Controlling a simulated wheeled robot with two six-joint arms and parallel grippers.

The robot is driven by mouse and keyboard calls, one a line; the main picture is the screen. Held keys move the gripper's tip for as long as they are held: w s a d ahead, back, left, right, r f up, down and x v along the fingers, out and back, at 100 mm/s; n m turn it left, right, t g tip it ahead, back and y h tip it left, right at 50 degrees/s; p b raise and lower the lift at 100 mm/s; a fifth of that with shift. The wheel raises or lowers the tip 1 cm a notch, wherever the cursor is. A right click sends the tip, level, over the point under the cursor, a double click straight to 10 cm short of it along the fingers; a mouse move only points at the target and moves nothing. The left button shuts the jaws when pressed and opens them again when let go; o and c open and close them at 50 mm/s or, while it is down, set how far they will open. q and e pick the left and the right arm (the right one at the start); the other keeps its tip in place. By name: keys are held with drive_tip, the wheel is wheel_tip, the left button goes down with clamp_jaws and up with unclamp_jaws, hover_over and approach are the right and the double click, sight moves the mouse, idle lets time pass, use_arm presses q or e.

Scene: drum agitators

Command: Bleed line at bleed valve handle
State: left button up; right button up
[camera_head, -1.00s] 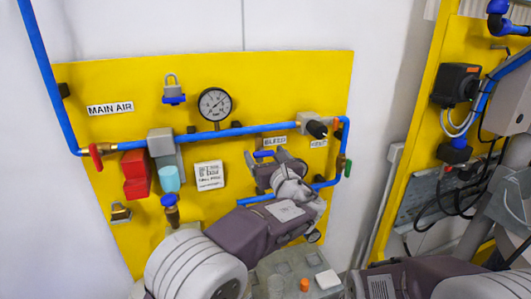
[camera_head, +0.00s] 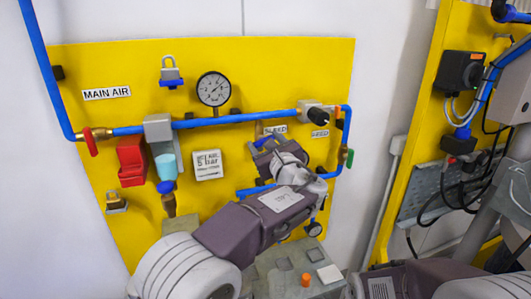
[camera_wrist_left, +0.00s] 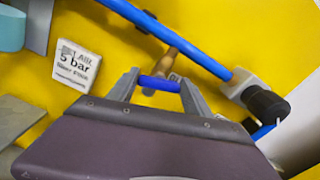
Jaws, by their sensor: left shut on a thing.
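My left gripper (camera_head: 268,150) is shut on this bar, one finger at each end in the left wrist view (camera_wrist_left: 160,88). The gripper hides part of the valve in the head view. My right arm shows at the lower right of the head view, but its gripper is out of frame.
A blue pipe (camera_head: 240,130) runs above the gripper to a grey fitting with a black knob (camera_head: 319,116). A pressure gauge (camera_head: 213,88), red block (camera_head: 131,161) and white 5 bar sign (camera_head: 207,165) are to the left. A green handle (camera_head: 349,158) is at the right.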

use_arm(q)
drive_tip(key=shift+a+f+n+b, duration=0.1)
drive_tip(key=shift+f+n+b, duration=0.05)
drive_tip(key=shift+n+b, duration=2.9)
drive_tip(key=shift+a+f+n+b, duration=0.15)
drive_tip(key=shift+n+b, duration=1.95)
drive_tip(key=shift+n, duration=1.85)
drive_tip(key=shift+d+n, duration=0.1)
drive_tip(key=shift+n, duration=0.2)
drive_tip(key=o, duration=1.4)
drive_tip(key=shift+c, duration=0.2)
